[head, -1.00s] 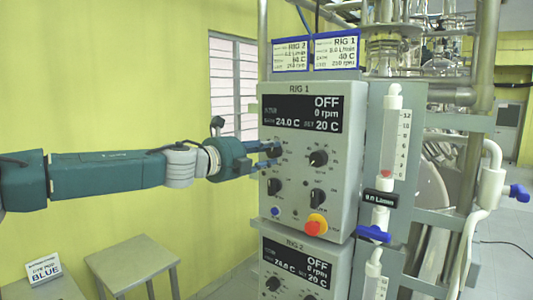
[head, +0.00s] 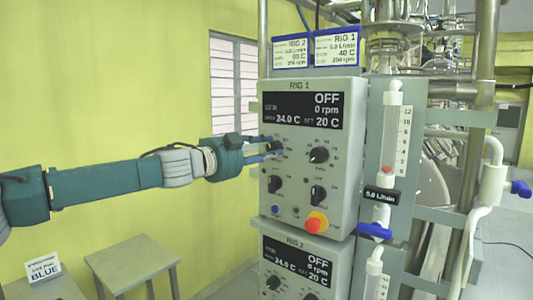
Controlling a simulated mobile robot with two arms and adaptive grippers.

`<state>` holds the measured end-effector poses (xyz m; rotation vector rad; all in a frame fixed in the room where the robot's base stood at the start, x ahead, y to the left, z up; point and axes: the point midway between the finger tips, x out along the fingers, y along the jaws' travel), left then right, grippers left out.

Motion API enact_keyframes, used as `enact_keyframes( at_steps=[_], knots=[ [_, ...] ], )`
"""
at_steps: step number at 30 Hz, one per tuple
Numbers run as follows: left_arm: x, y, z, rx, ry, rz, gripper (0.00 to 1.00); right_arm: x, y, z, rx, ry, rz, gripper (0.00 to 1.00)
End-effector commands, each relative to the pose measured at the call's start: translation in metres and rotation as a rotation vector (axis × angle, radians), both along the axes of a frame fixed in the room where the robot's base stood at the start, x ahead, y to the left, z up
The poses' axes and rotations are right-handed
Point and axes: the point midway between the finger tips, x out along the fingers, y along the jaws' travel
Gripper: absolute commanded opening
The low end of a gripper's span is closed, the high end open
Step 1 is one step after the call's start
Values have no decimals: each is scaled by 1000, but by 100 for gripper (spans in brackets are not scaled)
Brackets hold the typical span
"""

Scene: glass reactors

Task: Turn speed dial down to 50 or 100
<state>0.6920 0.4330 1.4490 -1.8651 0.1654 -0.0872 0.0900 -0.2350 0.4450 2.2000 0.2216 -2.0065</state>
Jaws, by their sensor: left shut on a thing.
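The RIG 1 control box (head: 350,195) faces me, its screen (head: 301,110) reading OFF, 0 rpm, 24.0 C and SET 20 C. Its upper left dial (head: 275,147) is partly covered by my left gripper (head: 268,147), which reaches in from the left and is shut on that dial. The small marks around this dial are too blurred to read. An upper right dial (head: 319,155) and two lower knobs (head: 274,185) are untouched. My right gripper does not show.
A red knob on yellow (head: 315,224) and a blue button (head: 275,210) sit low on the box. The RIG 2 box (head: 340,265) is below. A flow tube with a blue valve (head: 374,230) stands to the right. A stool (head: 130,262) stands lower left.

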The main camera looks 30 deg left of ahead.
Motion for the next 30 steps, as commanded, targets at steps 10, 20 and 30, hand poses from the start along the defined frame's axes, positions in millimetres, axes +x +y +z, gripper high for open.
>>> enact_keyframes(
  at_steps=[10, 20, 30],
  knots=[
    [0, 3, 2, -213, 10, 7, 5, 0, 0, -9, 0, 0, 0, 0],
    [0, 3, 2, -286, 16, 7, 5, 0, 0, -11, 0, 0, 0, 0],
    [0, 3, 2, -290, 17, 5, 5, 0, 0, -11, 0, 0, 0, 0]
  ],
)
